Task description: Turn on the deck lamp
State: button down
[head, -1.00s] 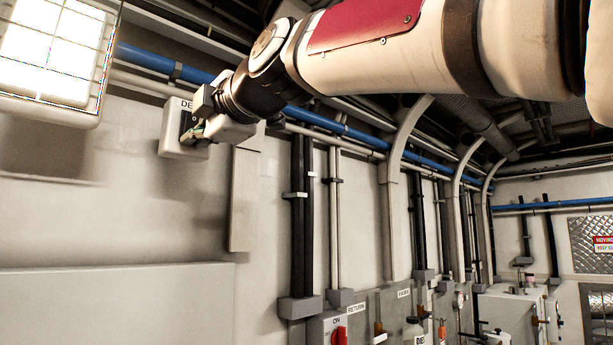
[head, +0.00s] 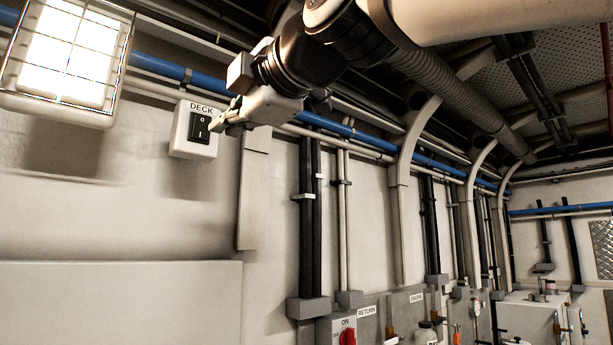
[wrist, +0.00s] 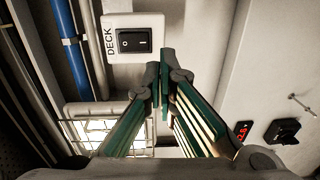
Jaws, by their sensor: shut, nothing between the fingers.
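The deck lamp switch is a white box (head: 184,148) labelled DECK on the wall, with a black rocker (head: 199,128) marked O above I. In the wrist view the rocker (wrist: 134,40) shows just beyond the fingertips and to their left. My gripper (head: 222,119) is shut and empty, just right of the rocker in the head view, with a small gap in the picture; I cannot tell the exact depth between them. The caged lamp (head: 62,55) at the upper left glows bright white, and it also shows in the wrist view (wrist: 97,128).
A blue pipe (head: 157,66) and pale pipes run along the wall behind my gripper. A flat panel (head: 252,190) stands below it. A red rotary switch (head: 348,337) sits low. The wall below the switch box is clear.

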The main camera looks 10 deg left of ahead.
jog(key=shift+f+b+v, duration=0.2)
jog(key=shift+v, duration=0.8)
jog(key=shift+f+b+v, duration=0.15)
jog(key=shift+f+v, duration=0.05)
jog(key=shift+v, duration=0.75)
jog(key=w+d+f+m+g+h, duration=0.1)
jog(key=d+f+m+h, duration=0.3)
jog(key=d+f+m, duration=0.55)
jog(key=d+f+m+g+h, duration=0.1)
jog(key=d+f+m+h, duration=0.4)
jog(key=d+f, duration=0.9)
jog(key=s+d+f+m+g+h, duration=0.1)
jog(key=s+d+f+m, duration=0.2)
jog(key=f, duration=0.5)
jog(key=s+d+f+m+g+h+p, duration=0.1)
jog(key=s+d+f+m, duration=0.3)
jog(key=f, duration=0.5)
jog(key=s+d+f+m+g+h, duration=0.2)
jog(key=s+d+f+m+g, duration=0.1)
jog(key=s+f+m, duration=0.3)
notch_tip(320, 180, down, 3)
jog(key=shift+s+d+r, duration=0.2)
jog(key=shift+s+d, duration=0.4)
jog(key=shift+s, duration=0.3)
